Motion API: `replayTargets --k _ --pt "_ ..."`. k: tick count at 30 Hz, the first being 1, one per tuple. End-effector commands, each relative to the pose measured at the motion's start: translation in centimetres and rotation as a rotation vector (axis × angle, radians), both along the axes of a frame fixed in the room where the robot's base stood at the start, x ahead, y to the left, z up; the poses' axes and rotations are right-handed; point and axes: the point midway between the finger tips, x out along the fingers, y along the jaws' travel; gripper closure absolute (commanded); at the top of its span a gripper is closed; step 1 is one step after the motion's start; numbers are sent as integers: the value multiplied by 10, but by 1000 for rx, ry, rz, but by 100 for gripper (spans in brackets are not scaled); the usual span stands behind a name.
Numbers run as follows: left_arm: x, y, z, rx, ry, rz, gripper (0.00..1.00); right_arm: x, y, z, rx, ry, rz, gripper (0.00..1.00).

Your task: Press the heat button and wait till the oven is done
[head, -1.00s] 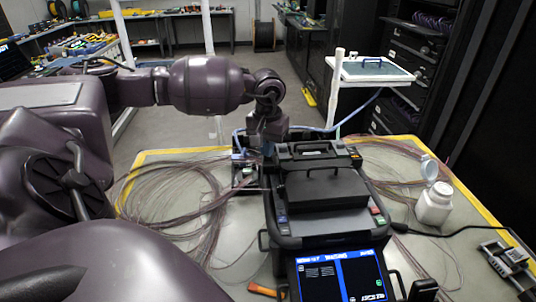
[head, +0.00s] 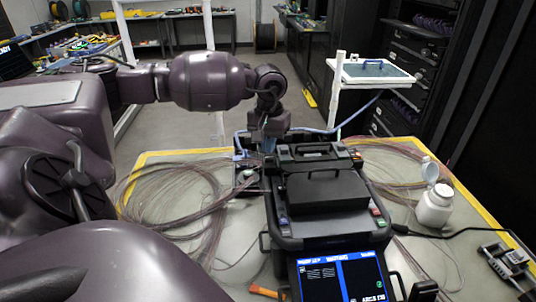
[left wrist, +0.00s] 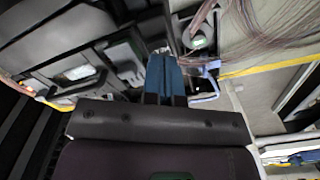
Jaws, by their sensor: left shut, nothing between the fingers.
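The black fusion splicer (head: 330,215) stands on the table, its lid down and its blue screen (head: 340,277) lit with text too small to read fully. The oven is the rear part of the splicer (head: 312,152), with small coloured buttons (head: 356,158) at its right end. My left gripper (head: 268,148) points down at the rear left corner of the splicer. In the left wrist view its blue fingers (left wrist: 164,75) are together and empty, beside the dark splicer body (left wrist: 85,60). Whether the fingertips touch anything is hidden. My right gripper is not in view.
Loose fibre coils (head: 185,195) lie left of the splicer, and more fibre lies at its right. A white bottle (head: 434,204) with an open cap and a small tool (head: 505,260) are at the right. An orange-handled tool (head: 268,292) lies in front.

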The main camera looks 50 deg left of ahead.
Motion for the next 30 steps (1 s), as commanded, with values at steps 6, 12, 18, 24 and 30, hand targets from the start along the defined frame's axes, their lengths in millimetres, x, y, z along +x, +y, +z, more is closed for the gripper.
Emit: replayTargets --k 6,12,18,24,30 --pt "0 0 17 1 -3 0 100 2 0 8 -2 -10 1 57" --pt "0 0 29 0 -3 0 100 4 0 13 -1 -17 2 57" --pt "0 0 37 0 -1 0 100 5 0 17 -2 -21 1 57" --pt "0 0 36 0 0 0 100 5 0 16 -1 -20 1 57" --pt "0 0 36 0 0 0 100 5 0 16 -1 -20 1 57"
